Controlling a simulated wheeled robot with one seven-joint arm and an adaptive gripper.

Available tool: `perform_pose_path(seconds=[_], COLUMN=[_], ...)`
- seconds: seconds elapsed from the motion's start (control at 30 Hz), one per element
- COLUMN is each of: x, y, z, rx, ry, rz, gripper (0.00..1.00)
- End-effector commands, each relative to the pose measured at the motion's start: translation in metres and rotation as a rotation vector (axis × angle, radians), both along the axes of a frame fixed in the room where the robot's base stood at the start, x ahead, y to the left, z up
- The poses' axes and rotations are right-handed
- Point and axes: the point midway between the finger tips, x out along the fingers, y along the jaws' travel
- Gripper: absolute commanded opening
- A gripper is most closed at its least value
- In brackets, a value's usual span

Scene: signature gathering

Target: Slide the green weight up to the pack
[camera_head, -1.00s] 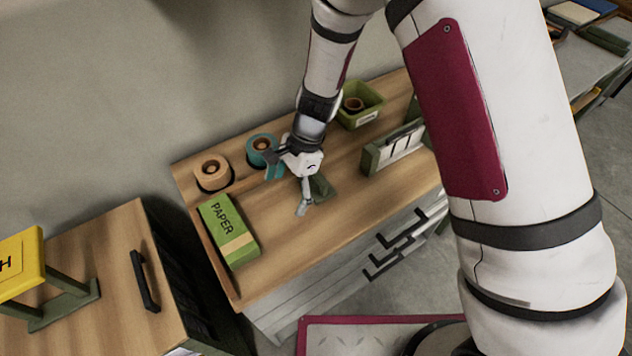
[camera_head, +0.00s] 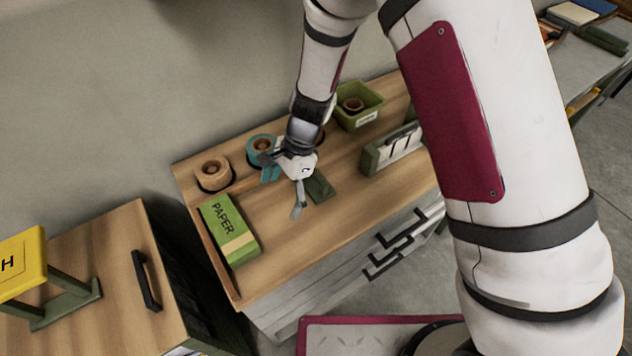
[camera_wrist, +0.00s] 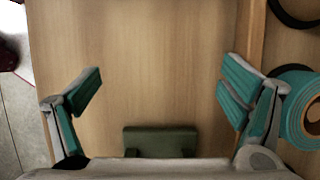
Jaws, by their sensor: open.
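The green weight (camera_head: 319,188) is a dark green block on the wooden top, partly hidden by my gripper. It also shows in the wrist view (camera_wrist: 160,141), low in the middle, near the palm. The pack (camera_head: 230,230) is a green block marked PAPER with a tan band, lying at the left of the top. My gripper (camera_head: 283,187) is open and empty between the weight and the pack, closer to the weight. In the wrist view its fingers (camera_wrist: 160,90) are wide apart with bare wood between them. Contact with the weight cannot be told.
A tan tape roll (camera_head: 212,171) and a teal roll (camera_head: 262,146) sit along the back, the teal one close to my gripper. A green bin (camera_head: 362,112) and a grey-green rack (camera_head: 396,150) stand to the right. Bare wood lies between gripper and pack.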

Motion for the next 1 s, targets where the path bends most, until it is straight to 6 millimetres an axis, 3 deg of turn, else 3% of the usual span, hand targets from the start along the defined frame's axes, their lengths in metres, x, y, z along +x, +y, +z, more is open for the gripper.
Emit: perform_pose_path(seconds=[1.0], x=[-0.021], y=[0.031], z=[0.001], rx=[0.0], ry=[0.0], rz=[0.001], gripper=[0.91])
